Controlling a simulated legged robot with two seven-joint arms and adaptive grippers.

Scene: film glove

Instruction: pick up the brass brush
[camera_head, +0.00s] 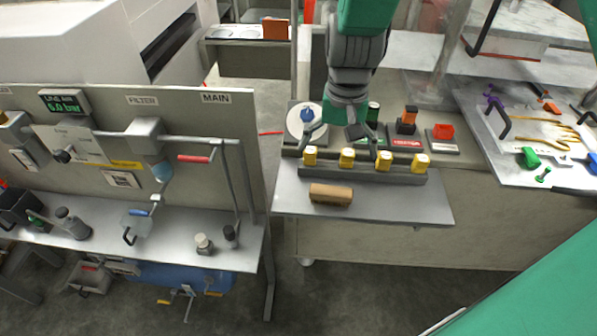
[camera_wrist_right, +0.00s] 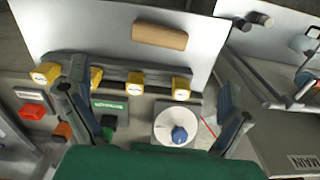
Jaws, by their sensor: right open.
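A brown wooden block-shaped piece, which looks like the brush (camera_head: 331,194), lies on the grey shelf (camera_head: 400,207) in front of a rack of yellow-capped items. No bristles or brass show. In the right wrist view the brush (camera_wrist_right: 160,36) lies on the pale shelf beyond the rack. My right gripper (camera_head: 343,143) is open and empty, with its fingers spread above and behind the rack, apart from the brush. In the wrist view its fingers (camera_wrist_right: 150,85) stand left and right, with the rack between them. My left gripper is not in view.
The rack (camera_head: 362,174) with several yellow-capped items (camera_head: 347,157) stands between gripper and brush. A round dial with a blue knob (camera_head: 307,116) is behind it. A panel marked MAIN (camera_head: 216,97) with pipes is left. A tray of tools (camera_head: 530,140) is right.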

